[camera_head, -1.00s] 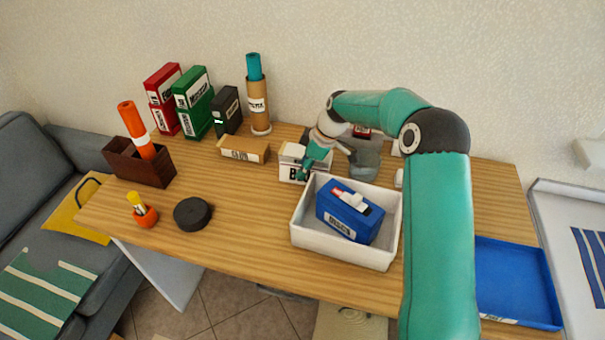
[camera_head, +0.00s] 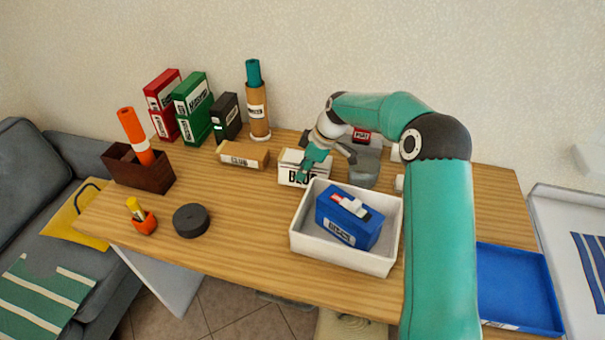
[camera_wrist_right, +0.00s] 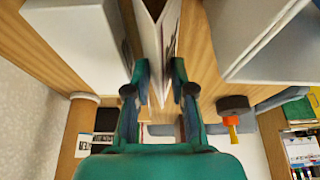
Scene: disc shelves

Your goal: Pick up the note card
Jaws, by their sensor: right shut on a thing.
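The note card (camera_head: 290,170) is a white folded card with dark lettering, standing on the wooden table just behind the white bin. In the right wrist view the folded note card (camera_wrist_right: 158,35) stands edge-on between the fingers. My right gripper (camera_head: 304,172) reaches down to it from the right and covers part of its front. In the right wrist view the right gripper (camera_wrist_right: 160,85) is shut on the card, one finger at each side. I cannot tell whether the card is clear of the table. My left gripper is not in view.
The white bin (camera_head: 315,239) holding a blue box (camera_head: 347,219) stands close in front. A tan box (camera_head: 242,154) lies to the left. A black disc (camera_head: 191,220) and a blue tray (camera_head: 520,290) are farther off.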

